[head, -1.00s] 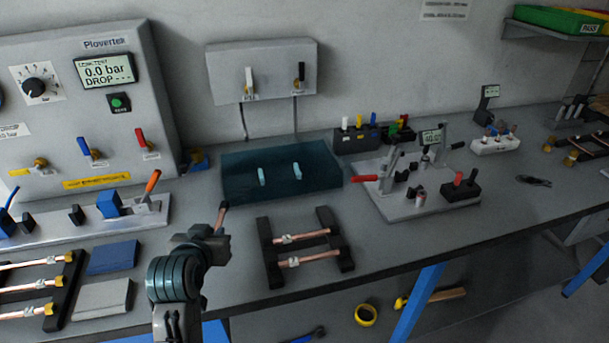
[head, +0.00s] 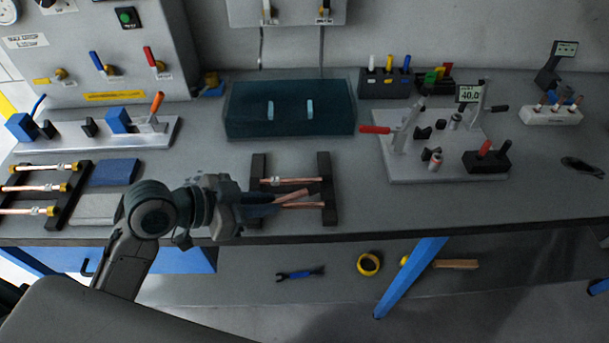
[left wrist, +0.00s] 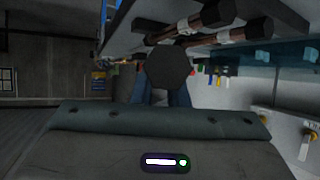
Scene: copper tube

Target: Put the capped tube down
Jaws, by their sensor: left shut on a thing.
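My left gripper (head: 256,203) is shut on a copper tube (head: 292,196). The tube sticks out to the right, slightly tilted, over the black two-rail rack (head: 326,164) and close to the rack's lower tube (head: 312,206). I cannot tell whether the held tube touches the rack. Another copper tube (head: 300,180) lies across the rack behind it. In the left wrist view, a dark hexagonal end (left wrist: 169,68), apparently the held tube's cap, shows between the fingers (left wrist: 165,94). The rest of the held tube is hidden there. My right gripper is not in view.
A grey fixture plate (head: 400,172) with a red-handled clamp is to the right. A rack of brass-ended tubes (head: 70,190) and a blue pad (head: 114,172) lie left. The bench's front edge is close.

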